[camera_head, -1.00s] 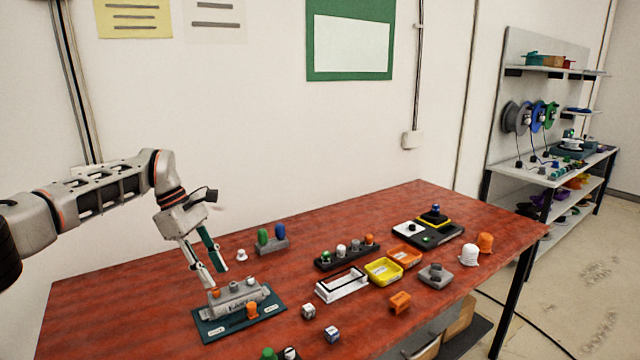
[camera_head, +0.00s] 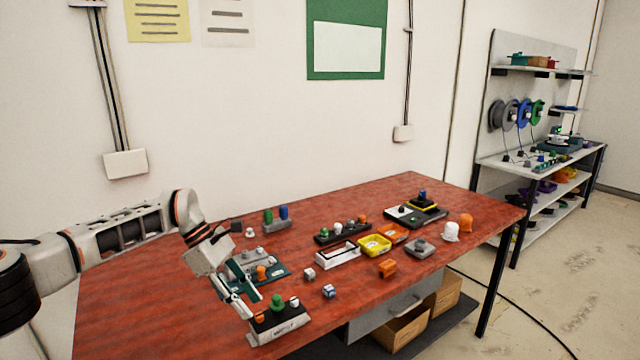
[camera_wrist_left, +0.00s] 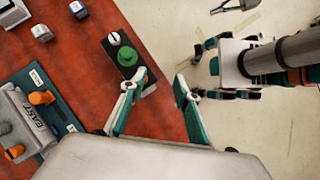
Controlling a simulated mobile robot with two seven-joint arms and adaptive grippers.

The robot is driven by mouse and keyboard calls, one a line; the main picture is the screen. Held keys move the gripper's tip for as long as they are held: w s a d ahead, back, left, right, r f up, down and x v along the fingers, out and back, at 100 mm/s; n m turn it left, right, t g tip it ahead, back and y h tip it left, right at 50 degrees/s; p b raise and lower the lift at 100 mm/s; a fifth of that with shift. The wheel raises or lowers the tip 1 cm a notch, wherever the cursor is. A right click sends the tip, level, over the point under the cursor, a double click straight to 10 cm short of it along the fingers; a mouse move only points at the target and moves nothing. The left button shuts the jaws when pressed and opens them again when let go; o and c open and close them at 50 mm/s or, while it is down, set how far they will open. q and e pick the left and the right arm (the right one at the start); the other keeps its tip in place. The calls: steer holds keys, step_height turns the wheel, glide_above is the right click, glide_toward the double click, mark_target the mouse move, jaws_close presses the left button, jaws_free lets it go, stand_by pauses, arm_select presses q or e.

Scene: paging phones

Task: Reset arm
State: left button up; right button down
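My left gripper (camera_head: 246,302) is low over the near left of the red table, beside the dark-topped block (camera_head: 280,326) with orange, green and white pegs. In the left wrist view (camera_wrist_left: 162,88) its teal fingers are spread with nothing between them. The green peg (camera_wrist_left: 123,57) is just beyond the fingertips; I cannot tell whether a finger touches the block. My right gripper (camera_wrist_left: 207,70) shows only in the left wrist view, fingers apart, empty, over the floor beside the table.
A teal plate (camera_head: 283,268) with a grey fixture and orange peg is just behind the left gripper. Small cubes (camera_head: 329,291), yellow (camera_head: 374,252) and orange trays and peg racks stand farther right. The table's front right is mostly clear.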

arm_select(q)
steer(key=s+d+f+n+t+h, duration=0.2)
steer(key=s+d+n+h, duration=0.25)
steer(key=d, duration=0.45)
steer(key=s+d+f+n+t+h, duration=0.1)
steer(key=s+d+f+n+h, duration=0.1)
steer(key=s+d+n+h, duration=0.45)
steer(key=s+d+f+n+t+h, duration=0.15)
steer(key=s+d+n, duration=0.3)
steer(key=d, duration=0.65)
steer(key=s+a+f+n+t+y, duration=0.1)
steer(key=a+f+n+t+y, duration=0.6)
steer(key=n, duration=0.6)
steer(key=s+a+f+n+t+y, duration=0.1)
steer(key=a+f+n+t+y, duration=0.3)
steer(key=a+n, duration=0.7)
steer(key=s+a+f+n+g+y, duration=0.3)
steer(key=s+a+f+n+y, duration=0.2)
steer(key=s+a+f+n, duration=0.7)
steer(key=shift+s+f, duration=0.35)
steer(key=shift+s, duration=0.4)
